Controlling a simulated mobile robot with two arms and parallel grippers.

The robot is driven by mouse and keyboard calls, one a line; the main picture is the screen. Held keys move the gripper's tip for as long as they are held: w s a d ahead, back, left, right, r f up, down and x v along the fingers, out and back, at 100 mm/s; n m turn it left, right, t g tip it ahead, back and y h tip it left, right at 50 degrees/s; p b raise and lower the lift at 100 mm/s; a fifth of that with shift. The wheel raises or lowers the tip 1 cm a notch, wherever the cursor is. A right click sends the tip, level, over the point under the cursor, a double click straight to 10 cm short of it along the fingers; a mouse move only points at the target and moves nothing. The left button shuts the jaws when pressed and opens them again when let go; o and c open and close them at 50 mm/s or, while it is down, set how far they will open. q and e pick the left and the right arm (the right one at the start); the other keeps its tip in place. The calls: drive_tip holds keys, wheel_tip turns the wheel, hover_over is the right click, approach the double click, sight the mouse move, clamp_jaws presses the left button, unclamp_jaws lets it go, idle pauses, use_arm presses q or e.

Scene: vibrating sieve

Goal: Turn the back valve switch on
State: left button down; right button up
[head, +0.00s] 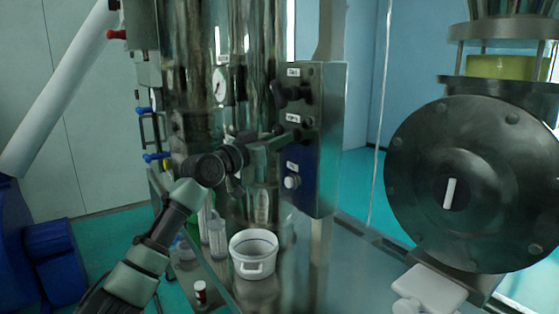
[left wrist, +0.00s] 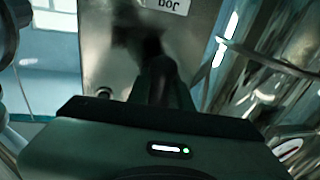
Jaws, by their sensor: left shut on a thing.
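A metal control panel (head: 325,150) stands near the middle of the head view, with a dark upper knob (head: 287,93), a middle dark knob (head: 306,122) and a pale lower button (head: 292,182). Their labels are too small to read there, so I cannot tell which is the back valve switch. My left gripper (head: 285,137) reaches the panel from the left at the middle knob. In the left wrist view it is shut on a dark knob (left wrist: 150,48) below a labelled plate; the fingers and blur hide most of the knob. My right gripper is out of view.
A shiny steel column with a pressure gauge (head: 220,86) stands left of the panel. A white bucket (head: 254,254) and a small bottle (head: 200,291) stand below my left arm. Blue-handled valves (head: 155,157) are at the left, and a large dark disc (head: 470,185) is at the right.

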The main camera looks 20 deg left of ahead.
use_arm(q)
drive_tip(key=m+b, duration=0.2)
drive_tip(key=m+h+b, duration=0.1)
drive_tip(key=m+b, duration=0.1)
drive_tip(key=shift+f+b, duration=0.35)
drive_tip(key=shift+b, duration=0.05)
drive_tip(key=shift+r+m+h+b, duration=0.15)
drive_tip(key=shift+m+h+b, duration=0.1)
drive_tip(key=shift+m+b, duration=0.6)
drive_tip(key=shift+r+m+h+b, duration=0.1)
drive_tip(key=shift+m+h+b, duration=0.15)
drive_tip(key=shift+m+b, duration=0.55)
drive_tip(key=c, duration=1.3)
unclamp_jaws()
drive_tip(key=shift+m, duration=0.25)
